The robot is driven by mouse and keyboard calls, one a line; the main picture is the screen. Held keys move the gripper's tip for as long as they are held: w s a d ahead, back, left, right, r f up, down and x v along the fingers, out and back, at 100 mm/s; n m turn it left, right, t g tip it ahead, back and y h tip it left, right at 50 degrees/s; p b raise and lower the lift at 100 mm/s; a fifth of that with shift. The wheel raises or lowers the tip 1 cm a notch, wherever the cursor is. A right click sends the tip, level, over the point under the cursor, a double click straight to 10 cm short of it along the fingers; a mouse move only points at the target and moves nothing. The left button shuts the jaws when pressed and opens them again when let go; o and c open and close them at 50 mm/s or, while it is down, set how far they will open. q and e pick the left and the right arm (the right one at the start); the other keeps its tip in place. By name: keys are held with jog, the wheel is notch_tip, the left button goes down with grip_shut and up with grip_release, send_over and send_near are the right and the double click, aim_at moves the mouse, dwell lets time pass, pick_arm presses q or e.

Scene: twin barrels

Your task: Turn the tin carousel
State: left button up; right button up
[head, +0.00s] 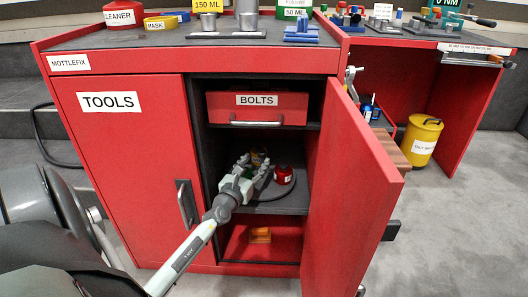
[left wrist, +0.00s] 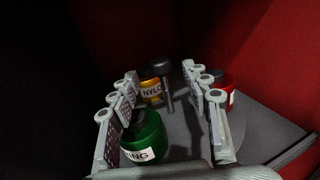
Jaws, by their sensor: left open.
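The tin carousel is a dark round turntable on the middle shelf of the open cabinet, and its rim (head: 268,194) shows below my gripper. A red tin (head: 283,174) stands on its right side; it also shows in the left wrist view (left wrist: 228,92). That view shows a green tin (left wrist: 145,130) near, a yellow tin (left wrist: 151,90) labelled "NYLO" farther back, and a dark knobbed post (left wrist: 166,85) at the middle. My left gripper (head: 248,168) reaches over the carousel, open, its fingers (left wrist: 160,85) either side of the green tin and post. Contact cannot be told.
The red cabinet door (head: 352,190) stands open on the right, and the closed TOOLS door (head: 140,150) is on the left. A BOLTS drawer (head: 257,107) hangs above the carousel. An orange item (head: 260,235) lies on the cabinet floor below.

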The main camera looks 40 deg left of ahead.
aim_at(260, 155)
pick_arm(q)
jog(key=b+x, duration=0.1)
jog(key=x, duration=0.5)
jog(key=shift+c, duration=0.5)
grip_shut()
